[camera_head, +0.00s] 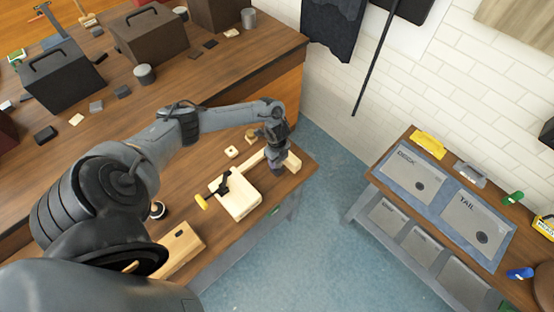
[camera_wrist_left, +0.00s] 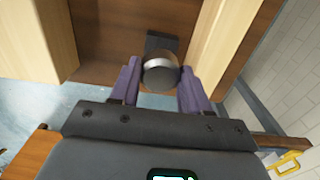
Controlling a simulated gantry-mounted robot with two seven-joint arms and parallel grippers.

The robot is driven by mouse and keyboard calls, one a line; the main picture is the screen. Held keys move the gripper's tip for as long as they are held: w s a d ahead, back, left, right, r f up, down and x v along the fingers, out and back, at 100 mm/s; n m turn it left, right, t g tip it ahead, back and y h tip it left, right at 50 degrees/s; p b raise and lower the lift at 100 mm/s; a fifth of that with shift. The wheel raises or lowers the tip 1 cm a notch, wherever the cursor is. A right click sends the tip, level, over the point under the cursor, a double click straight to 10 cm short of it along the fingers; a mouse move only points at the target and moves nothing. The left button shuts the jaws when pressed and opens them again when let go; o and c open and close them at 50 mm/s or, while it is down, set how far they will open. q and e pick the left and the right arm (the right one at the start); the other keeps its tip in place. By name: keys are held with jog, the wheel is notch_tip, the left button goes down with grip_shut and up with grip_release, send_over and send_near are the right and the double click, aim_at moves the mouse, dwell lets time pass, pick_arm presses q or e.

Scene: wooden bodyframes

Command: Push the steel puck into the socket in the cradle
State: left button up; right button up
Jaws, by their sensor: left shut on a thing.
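My left gripper (camera_head: 277,166) is over the right end of the brown workbench, beside a pale wooden frame (camera_head: 238,196). In the left wrist view, its two purple fingers (camera_wrist_left: 158,78) are closed on the sides of the round steel puck (camera_wrist_left: 160,74), which has a dark face and a bright rim. A dark square patch (camera_wrist_left: 161,42) shows just beyond the puck. Pale wooden pieces stand left (camera_wrist_left: 38,40) and right (camera_wrist_left: 222,40) of it. I cannot make out the socket or tell which wood is the cradle. The puck is hidden in the head view. My right gripper is not in view.
A pale block with a dark hole (camera_head: 183,248) lies near the bench front. Dark boxes (camera_head: 62,78) and small pieces crowd the back left. A side table (camera_head: 440,195) with grey panels stands at right, across open blue floor (camera_head: 315,215).

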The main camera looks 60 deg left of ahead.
aim_at(277, 163)
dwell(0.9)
pick_arm(q)
jog(key=shift+f+b, duration=0.95)
jog(key=shift+f, duration=0.65)
jog(key=o, duration=1.3)
jog(key=shift+c, duration=0.2)
notch_tip(277, 163, up, 11)
jog(key=shift+f+p, duration=0.1)
jog(key=shift+p, duration=0.4)
